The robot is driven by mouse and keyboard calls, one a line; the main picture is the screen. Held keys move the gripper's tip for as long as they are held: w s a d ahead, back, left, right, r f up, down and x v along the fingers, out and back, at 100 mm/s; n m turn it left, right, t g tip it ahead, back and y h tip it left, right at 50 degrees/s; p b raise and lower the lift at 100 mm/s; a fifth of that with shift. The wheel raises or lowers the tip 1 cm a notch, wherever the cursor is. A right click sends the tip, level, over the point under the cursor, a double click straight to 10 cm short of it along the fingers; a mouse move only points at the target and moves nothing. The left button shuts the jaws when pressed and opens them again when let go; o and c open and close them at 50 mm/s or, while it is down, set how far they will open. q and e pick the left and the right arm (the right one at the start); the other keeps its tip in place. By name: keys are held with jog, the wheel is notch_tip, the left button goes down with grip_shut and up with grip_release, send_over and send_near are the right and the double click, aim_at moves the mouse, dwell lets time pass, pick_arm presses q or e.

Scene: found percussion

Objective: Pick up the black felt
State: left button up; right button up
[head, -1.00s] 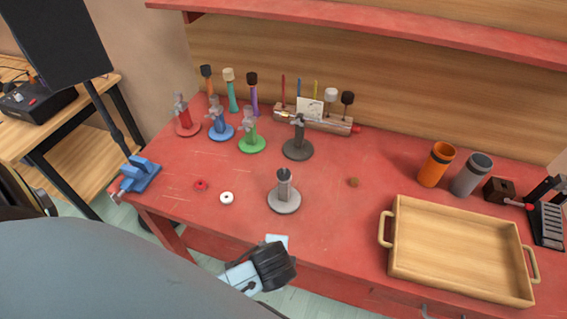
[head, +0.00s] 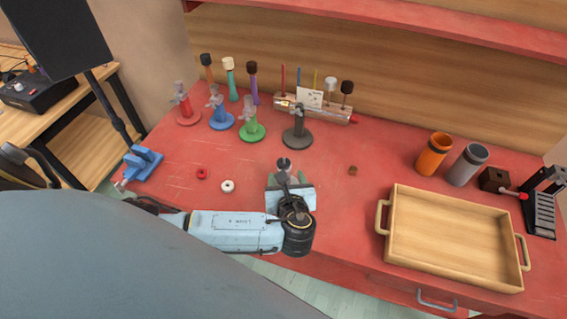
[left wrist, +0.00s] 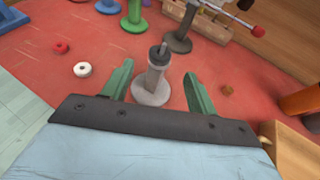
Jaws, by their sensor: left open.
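A small black piece (head: 284,163), which looks like the black felt, sits at the top of the post of the light grey stand. It also shows in the left wrist view (left wrist: 158,52). The grey stand (left wrist: 150,92) is upright on the red table. My left gripper (head: 287,180) is open and empty in front of the stand. In the left wrist view its two green fingers (left wrist: 159,72) lie on either side of the post, apart from it. In the head view the gripper hides most of the stand's base. My right gripper is not in view.
A red felt (head: 202,173) and a white felt (head: 228,186) lie to the left, a small brown piece (head: 352,170) to the right. Coloured stands and a dark stand (head: 297,138) are behind. A wooden tray (head: 388,228) and two cups are at the right.

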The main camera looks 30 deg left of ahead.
aim_at(284, 163)
pick_arm(q)
jog(key=shift+x, duration=3.55)
jog(key=shift+c, duration=0.5)
jog(key=c, duration=0.9)
